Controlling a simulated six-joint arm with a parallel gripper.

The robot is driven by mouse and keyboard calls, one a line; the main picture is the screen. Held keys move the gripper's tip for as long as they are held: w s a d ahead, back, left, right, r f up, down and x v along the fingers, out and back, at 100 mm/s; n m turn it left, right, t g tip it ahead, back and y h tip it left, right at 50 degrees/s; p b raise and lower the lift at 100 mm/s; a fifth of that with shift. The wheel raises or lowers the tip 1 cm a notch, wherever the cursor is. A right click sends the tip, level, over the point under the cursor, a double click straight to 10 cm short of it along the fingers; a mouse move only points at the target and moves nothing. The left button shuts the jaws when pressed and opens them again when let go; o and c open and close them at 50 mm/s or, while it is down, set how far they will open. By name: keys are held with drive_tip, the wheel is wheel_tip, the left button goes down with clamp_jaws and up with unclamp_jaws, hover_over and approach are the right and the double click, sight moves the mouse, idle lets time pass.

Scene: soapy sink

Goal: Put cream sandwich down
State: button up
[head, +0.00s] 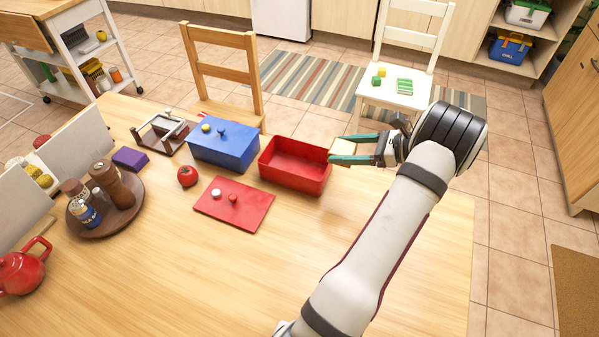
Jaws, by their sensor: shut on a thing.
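My gripper (338,150) is shut on the cream sandwich (342,148), a pale block between its teal fingers. It is at the right side of the open red box (296,182), with the fingertips close to the box's right rim. The sandwich is partly hidden by the fingers. I cannot tell how high it is above the table (400,215) or whether it touches the rim. The inside of the red box that shows is empty.
A red lid (240,210) with small knobs lies in front of the box. A closed blue box (222,150) stands to its left. A tomato (187,176) and a round tray (125,225) with jars are further left. The table front is clear. Chairs stand behind.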

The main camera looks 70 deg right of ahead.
drive_tip(key=w+f, duration=0.3)
drive_tip(key=w+d+f, duration=0.1)
drive_tip(key=w+f, duration=0.3)
drive_tip(key=w+d+f, duration=0.1)
drive_tip(key=w+f, duration=0.2)
drive_tip(key=w, duration=0.1)
drive_tip(key=shift+w+f, duration=0.1)
drive_tip(key=shift+f, duration=0.25)
drive_tip(key=shift+f, duration=0.1)
drive_tip(key=shift+f, duration=0.45)
drive_tip(key=o, duration=1.4)
drive_tip(key=shift+f, duration=0.1)
